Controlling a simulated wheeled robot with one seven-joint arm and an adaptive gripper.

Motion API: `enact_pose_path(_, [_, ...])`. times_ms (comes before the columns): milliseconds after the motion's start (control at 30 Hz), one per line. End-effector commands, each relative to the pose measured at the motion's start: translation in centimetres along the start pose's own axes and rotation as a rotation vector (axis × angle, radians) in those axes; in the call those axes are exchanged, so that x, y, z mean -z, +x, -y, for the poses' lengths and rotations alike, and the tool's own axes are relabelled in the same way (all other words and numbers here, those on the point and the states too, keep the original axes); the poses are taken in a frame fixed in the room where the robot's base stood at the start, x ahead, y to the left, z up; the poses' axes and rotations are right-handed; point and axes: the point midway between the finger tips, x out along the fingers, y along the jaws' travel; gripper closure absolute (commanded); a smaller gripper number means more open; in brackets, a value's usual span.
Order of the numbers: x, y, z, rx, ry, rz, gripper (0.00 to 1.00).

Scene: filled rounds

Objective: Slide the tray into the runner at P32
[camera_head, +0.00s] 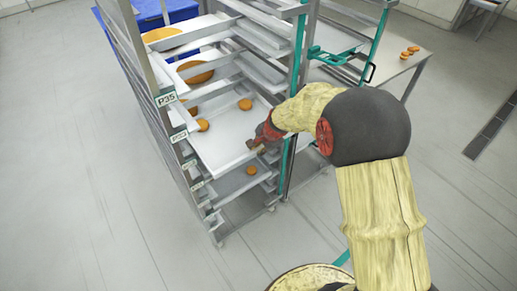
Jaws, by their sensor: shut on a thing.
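A pale grey tray (226,145) with a few small orange-brown rounds (245,104) lies level in the rack (110,22), its near part reaching to the rack's open front. My gripper (255,147) is shut on the near right edge of this tray. The top label (166,99) on the left post reads P35. The label below it (180,136) and the lower ones are too small to read surely, so I cannot tell which runner is P32. The tray's far end is hidden by the rack and upper trays.
Upper levels hold trays with large orange rounds (196,72). A lower tray (232,184) holds a small round. A teal frame stands right of the rack. A table (400,62) with small rounds stands behind right. The floor in front left is clear.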

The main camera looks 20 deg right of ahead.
Motion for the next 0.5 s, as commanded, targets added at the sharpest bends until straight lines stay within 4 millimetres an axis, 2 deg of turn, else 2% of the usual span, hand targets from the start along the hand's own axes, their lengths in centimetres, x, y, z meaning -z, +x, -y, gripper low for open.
enact_pose_path(500, [0.06,0.72,-0.21,0.003,0.0,-0.002,1.0])
